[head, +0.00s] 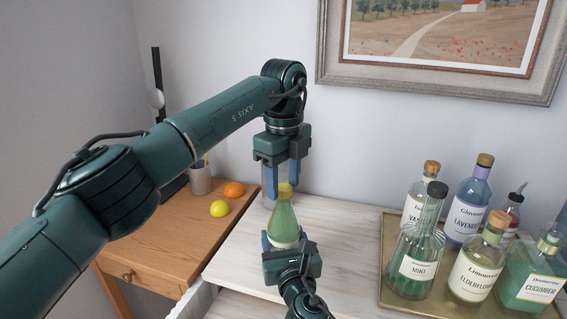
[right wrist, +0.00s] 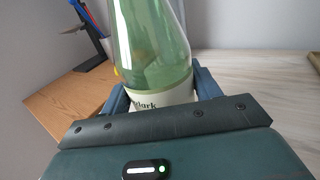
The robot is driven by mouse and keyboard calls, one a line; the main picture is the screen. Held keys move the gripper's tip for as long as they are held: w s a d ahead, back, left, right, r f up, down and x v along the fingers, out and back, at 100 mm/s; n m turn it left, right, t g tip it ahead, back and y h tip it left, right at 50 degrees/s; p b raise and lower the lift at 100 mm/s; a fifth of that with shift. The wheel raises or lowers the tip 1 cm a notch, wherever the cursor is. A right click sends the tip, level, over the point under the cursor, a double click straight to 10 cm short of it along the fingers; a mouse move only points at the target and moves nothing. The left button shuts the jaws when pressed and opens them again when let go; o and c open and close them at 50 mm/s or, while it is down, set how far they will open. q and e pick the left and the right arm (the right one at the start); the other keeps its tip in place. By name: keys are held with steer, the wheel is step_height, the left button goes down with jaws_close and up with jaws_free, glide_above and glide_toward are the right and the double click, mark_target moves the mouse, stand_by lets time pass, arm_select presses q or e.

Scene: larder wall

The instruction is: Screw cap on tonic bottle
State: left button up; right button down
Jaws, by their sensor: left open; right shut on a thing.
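The tonic bottle (head: 284,221) is pale green glass with a white label and stands upright on the whitewashed wooden top. My right gripper (head: 285,244) is shut around its lower body at the label. The right wrist view shows the bottle (right wrist: 152,45) between my two blue fingers, with its top out of frame. A yellow-gold cap (head: 285,189) sits at the top of the bottle neck; I cannot tell how tightly it is seated. My left gripper (head: 283,183) points down from above, open, with its fingers around the cap's level and no clear contact.
A brass tray (head: 385,285) with several labelled bottles stands at the right. At the left, a wooden desk (head: 150,248) holds a lemon (head: 218,208), an orange (head: 234,189) and a pen cup (head: 200,180). The pale top between bottle and tray is clear.

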arm_select(q)
steer(key=shift+f, duration=0.3)
steer(key=shift+c, duration=0.5)
